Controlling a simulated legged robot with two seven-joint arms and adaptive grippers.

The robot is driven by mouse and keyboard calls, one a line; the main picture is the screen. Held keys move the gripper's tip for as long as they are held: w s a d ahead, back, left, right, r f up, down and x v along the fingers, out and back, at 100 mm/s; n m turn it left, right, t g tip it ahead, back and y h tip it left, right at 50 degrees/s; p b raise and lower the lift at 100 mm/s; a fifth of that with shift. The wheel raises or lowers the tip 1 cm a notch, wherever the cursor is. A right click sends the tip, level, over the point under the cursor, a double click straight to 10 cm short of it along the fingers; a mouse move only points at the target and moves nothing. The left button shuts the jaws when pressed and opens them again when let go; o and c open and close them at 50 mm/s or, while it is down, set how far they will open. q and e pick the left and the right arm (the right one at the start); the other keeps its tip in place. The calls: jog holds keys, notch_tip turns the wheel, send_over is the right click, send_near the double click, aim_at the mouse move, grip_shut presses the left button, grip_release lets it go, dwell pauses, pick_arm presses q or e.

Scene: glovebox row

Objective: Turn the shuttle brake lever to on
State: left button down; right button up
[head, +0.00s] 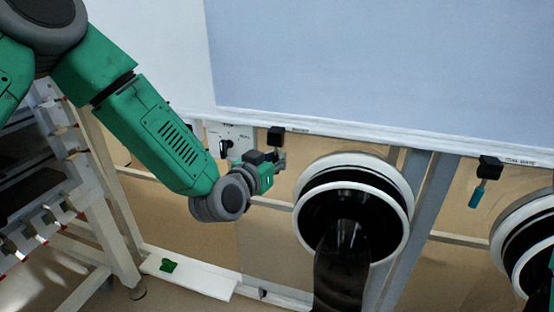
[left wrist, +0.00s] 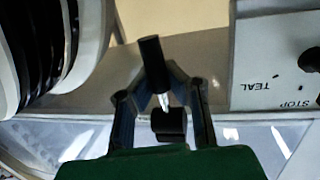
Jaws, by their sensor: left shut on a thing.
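The brake lever shows in the left wrist view as a black handle (left wrist: 151,55) on a short metal rod, coming out of a black mounting block (left wrist: 168,125). The block also shows in the head view (head: 275,136), on the rail under the pale window. My left gripper (head: 279,160) is just below that block, with its fingers (left wrist: 160,82) shut around the lever where handle and rod meet. In the head view the gripper hides most of the lever. The small label beside the block is too blurred to read. My right gripper is not in view.
A white panel (head: 238,135) with a black knob (head: 224,147) is left of the lever; it reads TEAL and STOP. A large round port (head: 393,187) with a black glove is close on the right. Another lever with a teal handle (head: 478,195) hangs farther right.

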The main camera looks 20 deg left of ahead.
pick_arm(q)
jog(key=shift+s+f, duration=0.25)
jog(key=shift+f, duration=0.25)
jog(key=c, duration=1.5)
grip_release()
jog(key=shift+w+a+r, duration=0.1)
jog(key=shift+r, duration=0.1)
jog(key=shift+r, duration=0.1)
jog(key=v, duration=1.2)
